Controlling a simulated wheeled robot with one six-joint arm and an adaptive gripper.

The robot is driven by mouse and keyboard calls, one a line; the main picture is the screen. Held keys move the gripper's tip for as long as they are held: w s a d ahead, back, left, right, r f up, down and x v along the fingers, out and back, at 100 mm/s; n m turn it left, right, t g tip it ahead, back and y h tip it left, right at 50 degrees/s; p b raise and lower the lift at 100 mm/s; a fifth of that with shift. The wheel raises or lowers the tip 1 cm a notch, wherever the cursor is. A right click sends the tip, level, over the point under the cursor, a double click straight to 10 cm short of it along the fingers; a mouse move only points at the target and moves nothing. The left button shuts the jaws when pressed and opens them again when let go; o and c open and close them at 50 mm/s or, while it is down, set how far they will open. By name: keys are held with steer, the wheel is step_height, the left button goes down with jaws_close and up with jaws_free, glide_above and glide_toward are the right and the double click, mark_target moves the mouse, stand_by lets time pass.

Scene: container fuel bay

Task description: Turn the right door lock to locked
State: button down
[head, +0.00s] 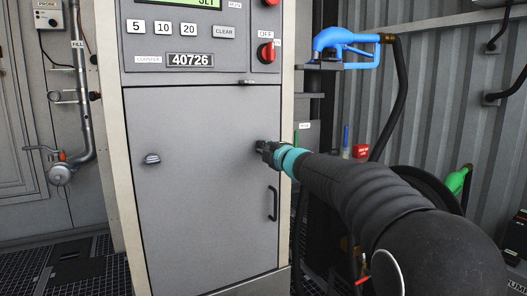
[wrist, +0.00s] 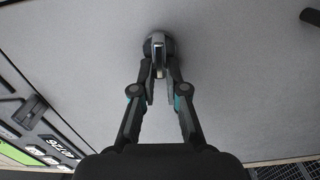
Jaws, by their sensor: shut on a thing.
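The right door lock (wrist: 158,42) is a round dark knob with a raised grip, on the grey cabinet door (head: 205,225). My gripper (wrist: 159,88) is shut on the lock's grip, one finger on each side. In the head view my gripper (head: 264,149) reaches the door's right side from the right and hides most of this lock. The grip seems to run up and down in the wrist view. I cannot read any lock marking.
A dark door handle (head: 273,203) is below the right lock. A small latch tab (head: 244,82) is at the door's top edge. Above are buttons and a red knob (head: 266,53). A blue fuel nozzle (head: 345,44) with black hose hangs to the right.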

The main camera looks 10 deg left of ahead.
steer(key=shift+d+r+n, duration=0.15)
steer(key=shift+n, duration=0.35)
steer(key=c, duration=1.2)
jaws_free()
steer(key=shift+w+d, duration=0.1)
steer(key=shift+d, duration=0.05)
steer(key=shift+a, duration=0.25)
steer(key=v, duration=1.2)
